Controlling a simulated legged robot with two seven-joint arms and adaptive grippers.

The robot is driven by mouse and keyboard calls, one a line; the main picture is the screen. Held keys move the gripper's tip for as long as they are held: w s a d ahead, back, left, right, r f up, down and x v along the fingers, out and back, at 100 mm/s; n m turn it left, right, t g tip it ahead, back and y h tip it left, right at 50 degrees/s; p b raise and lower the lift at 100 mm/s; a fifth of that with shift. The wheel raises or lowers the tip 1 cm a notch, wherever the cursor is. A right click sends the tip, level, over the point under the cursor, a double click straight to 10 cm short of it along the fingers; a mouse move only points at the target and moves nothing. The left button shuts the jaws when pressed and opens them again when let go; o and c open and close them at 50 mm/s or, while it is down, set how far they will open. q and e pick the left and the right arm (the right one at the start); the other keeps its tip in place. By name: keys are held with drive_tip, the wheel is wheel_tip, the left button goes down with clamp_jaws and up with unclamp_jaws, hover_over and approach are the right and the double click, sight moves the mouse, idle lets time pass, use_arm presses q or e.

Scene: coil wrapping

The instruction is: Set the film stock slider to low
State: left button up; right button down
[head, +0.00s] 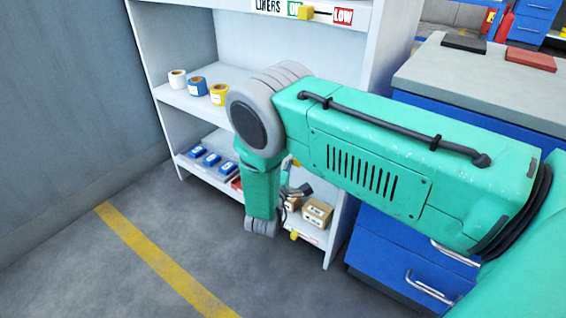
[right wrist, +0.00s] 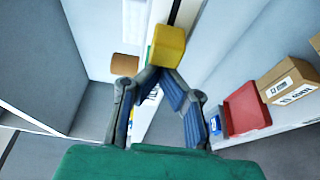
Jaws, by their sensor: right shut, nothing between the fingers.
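A yellow slider knob (right wrist: 168,45) is right at the tips of my right gripper (right wrist: 158,72) in the right wrist view. The fingers are closed together, with nothing between them, and appear to meet the knob's near side; contact is unclear. A sliver of green label shows beside the knob; its wording is hidden, so I cannot confirm this is the film stock slider. In the head view my right gripper (head: 297,190) is low in front of the shelf, partly behind my arm. A bit of yellow (head: 295,163) shows just above it. My left gripper is out of view.
The white shelf (head: 170,96) has a LINERS slider (head: 305,13) on top, between OK and LOW. Another yellow knob (head: 294,236) is on the bottom edge. Tape rolls (head: 197,86), a red bin (right wrist: 246,108) and cardboard boxes (right wrist: 288,80) sit on shelves. A blue cabinet (head: 385,265) stands right.

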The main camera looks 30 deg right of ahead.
drive_tip(key=s, duration=0.1)
drive_tip(key=s+d+p, duration=0.1)
drive_tip(key=s+p, duration=0.1)
drive_tip(key=s, duration=0.1)
drive_tip(key=shift+d+f, duration=0.1)
drive_tip(key=shift+d, duration=0.3)
